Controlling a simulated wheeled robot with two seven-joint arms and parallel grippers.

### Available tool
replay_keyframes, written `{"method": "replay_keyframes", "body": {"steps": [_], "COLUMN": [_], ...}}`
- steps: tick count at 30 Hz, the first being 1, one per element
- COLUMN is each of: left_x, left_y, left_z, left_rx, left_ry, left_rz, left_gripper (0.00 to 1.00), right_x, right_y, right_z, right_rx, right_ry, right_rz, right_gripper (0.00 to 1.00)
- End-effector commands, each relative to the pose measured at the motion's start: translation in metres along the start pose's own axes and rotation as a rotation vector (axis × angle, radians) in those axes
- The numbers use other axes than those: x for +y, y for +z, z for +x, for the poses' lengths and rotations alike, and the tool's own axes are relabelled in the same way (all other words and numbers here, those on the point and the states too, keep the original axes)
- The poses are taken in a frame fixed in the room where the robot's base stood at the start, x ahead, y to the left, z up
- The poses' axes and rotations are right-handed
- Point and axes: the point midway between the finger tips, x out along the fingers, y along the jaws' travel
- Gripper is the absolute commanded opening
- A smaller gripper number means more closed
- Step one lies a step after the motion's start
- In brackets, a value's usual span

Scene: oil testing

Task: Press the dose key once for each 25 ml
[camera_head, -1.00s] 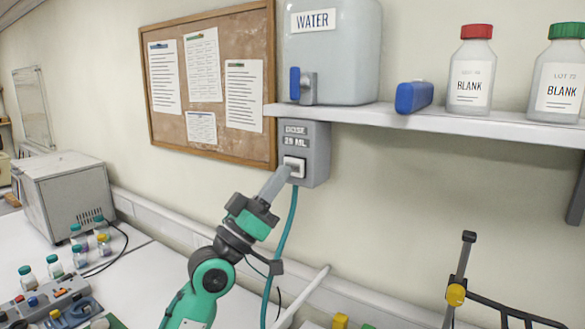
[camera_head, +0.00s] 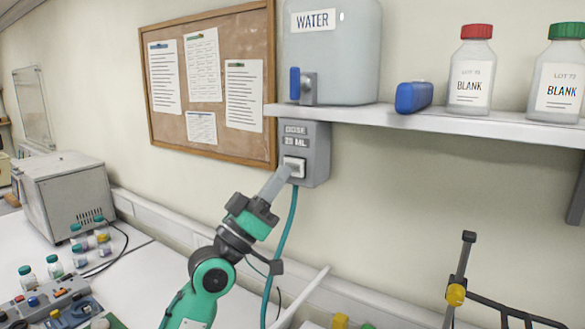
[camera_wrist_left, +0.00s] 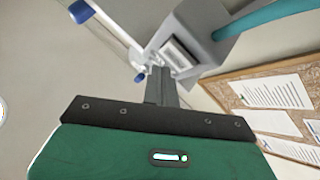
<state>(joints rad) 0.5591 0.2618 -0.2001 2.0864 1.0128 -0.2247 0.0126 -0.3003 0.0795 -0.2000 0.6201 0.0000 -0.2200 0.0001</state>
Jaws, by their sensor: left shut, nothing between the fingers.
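A grey dose unit (camera_head: 316,160) labelled "DOSE 25 ML" hangs under the shelf on the wall. Its pale key (camera_head: 296,167) sits on the front below the label. My left gripper (camera_head: 287,172) is shut and empty, with its fingertips at the lower left of the key. They look very close to it or touching; I cannot tell which. In the left wrist view the shut fingers (camera_wrist_left: 160,72) point at the dose unit (camera_wrist_left: 208,45), and their tips overlap the key's edge. The right gripper is not in view.
A water tank (camera_head: 335,60), a blue object (camera_head: 414,97) and two "BLANK" bottles (camera_head: 471,75) stand on the shelf (camera_head: 450,120). A teal hose (camera_head: 283,240) hangs from the dose unit. A grey box (camera_head: 68,190) and several small vials are at the left.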

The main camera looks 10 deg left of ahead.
Motion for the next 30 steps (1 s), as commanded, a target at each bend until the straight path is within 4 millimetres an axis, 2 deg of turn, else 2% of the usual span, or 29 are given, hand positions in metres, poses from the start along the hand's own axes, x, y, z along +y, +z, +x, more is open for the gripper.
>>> {"method": "replay_keyframes", "body": {"steps": [30], "left_x": [-0.0065], "left_y": [0.0063], "left_z": [0.0087], "left_rx": [0.000], "left_ry": [0.000], "left_rz": [0.000], "left_gripper": [0.00], "right_x": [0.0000], "right_y": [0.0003], "right_z": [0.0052], "right_rx": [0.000], "right_ry": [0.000], "right_rz": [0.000], "right_gripper": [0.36]}}
